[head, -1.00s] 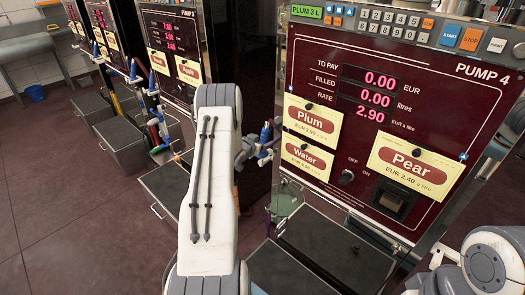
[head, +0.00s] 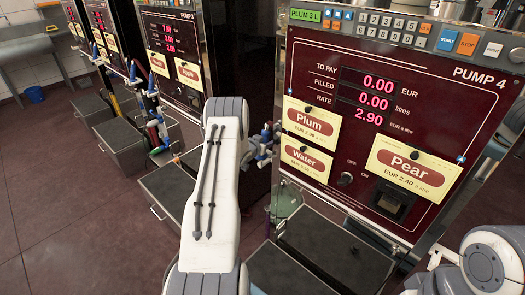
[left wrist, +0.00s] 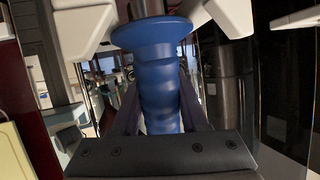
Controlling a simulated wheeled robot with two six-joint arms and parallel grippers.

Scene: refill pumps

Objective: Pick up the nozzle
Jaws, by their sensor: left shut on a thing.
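The nozzle has a ribbed blue handle with a wide collar (left wrist: 158,75). It fills the middle of the left wrist view, with a grey metal part above the collar. My left gripper (left wrist: 160,105) is shut on the handle, with a dark finger on each side. In the head view the left gripper (head: 255,153) is small and partly hidden behind my white arm link, beside Pump 4's left edge. A bit of blue from the nozzle (head: 265,140) shows there. I cannot tell in the head view whether the nozzle is clear of its holder. My right gripper is out of view.
Pump 4 (head: 420,110) stands close on the right, with Plum, Water and Pear cards and a display reading 0.00, 0.00 and 2.90. Pump 3 (head: 185,18) and its hanging nozzles (head: 150,105) are at left. Dark boxes (head: 120,140) stand on the floor. The left floor is clear.

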